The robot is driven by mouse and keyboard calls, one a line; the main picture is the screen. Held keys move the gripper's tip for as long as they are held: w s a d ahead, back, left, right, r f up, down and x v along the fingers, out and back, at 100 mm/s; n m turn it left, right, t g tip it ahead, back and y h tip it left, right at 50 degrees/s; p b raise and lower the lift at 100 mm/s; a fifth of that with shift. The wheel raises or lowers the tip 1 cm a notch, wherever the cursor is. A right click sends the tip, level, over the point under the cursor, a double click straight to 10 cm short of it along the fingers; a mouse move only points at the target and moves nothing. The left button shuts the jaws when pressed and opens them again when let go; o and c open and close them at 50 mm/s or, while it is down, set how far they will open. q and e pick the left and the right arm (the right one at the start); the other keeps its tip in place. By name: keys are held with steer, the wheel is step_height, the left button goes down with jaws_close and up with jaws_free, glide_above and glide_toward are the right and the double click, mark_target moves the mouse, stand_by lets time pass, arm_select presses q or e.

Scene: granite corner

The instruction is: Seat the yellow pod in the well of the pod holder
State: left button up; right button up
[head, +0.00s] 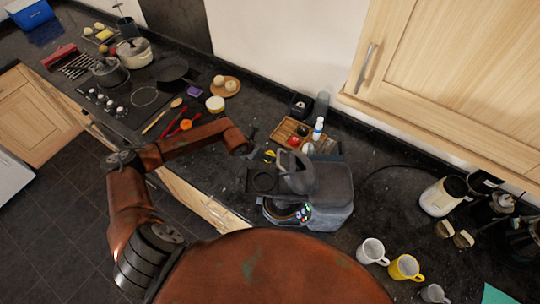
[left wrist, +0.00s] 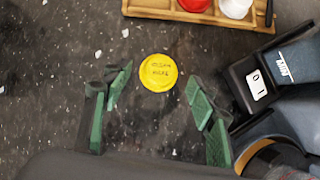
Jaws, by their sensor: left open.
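The yellow pod (left wrist: 158,73) lies on the dark granite counter, its round lid with small lettering facing up in the left wrist view. It is a small yellow spot in the head view (head: 269,155). My left gripper (left wrist: 158,105) is open and empty, its green-padded fingers apart, with the pod between and beyond them. In the head view the left gripper (head: 260,146) is small and partly hidden at the arm's end. A dark plate with a round opening, apparently the pod holder (head: 252,187), is at the coffee machine's left. My right gripper is not in view.
The grey coffee machine (head: 334,188) stands close right of the pod; its dark side (left wrist: 296,62) is near the right finger. A wooden tray (head: 283,131) with bottles is behind. Mugs (head: 371,251) stand at right. Counter left of the pod is mostly clear.

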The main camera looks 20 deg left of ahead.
arm_select(q)
steer(key=shift+x, duration=1.5)
steer(key=shift+d, duration=0.1)
steer(key=shift+c, duration=0.3)
steer(key=c, duration=0.9)
